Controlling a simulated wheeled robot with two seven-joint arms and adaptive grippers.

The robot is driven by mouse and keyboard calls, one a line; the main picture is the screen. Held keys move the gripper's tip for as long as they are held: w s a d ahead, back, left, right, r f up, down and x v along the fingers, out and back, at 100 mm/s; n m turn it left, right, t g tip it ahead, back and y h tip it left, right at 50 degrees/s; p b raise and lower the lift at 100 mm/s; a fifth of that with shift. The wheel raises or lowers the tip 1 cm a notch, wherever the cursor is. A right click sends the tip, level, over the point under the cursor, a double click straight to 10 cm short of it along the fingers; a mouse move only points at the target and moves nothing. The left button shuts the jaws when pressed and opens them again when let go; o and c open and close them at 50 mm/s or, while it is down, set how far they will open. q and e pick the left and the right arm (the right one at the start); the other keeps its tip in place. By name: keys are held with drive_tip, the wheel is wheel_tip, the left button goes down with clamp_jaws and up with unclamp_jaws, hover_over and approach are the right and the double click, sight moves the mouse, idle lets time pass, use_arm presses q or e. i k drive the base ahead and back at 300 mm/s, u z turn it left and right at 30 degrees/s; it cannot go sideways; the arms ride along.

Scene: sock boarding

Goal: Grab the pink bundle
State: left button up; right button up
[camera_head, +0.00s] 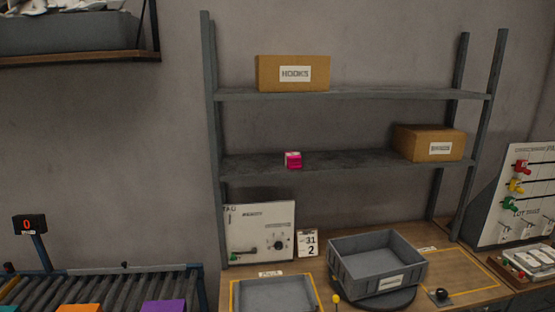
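The pink bundle (293,160) is a small bright pink block with a pale label or band on top. It sits near the front edge of the middle shelf (350,163), left of the shelf's centre, with clear space around it. Neither of my grippers shows in the head view.
A cardboard box marked HOOKS (292,73) stands on the upper shelf. Another cardboard box (428,143) stands at the right of the middle shelf. Below are a grey bin (349,280), a shallow tray (275,296), a white panel (260,231) and a roller conveyor (90,289) at left.

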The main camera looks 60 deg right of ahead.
sight(293, 161)
drive_tip(key=z, duration=0.25)
drive_tip(key=i, duration=0.85)
drive_tip(key=z, duration=0.45)
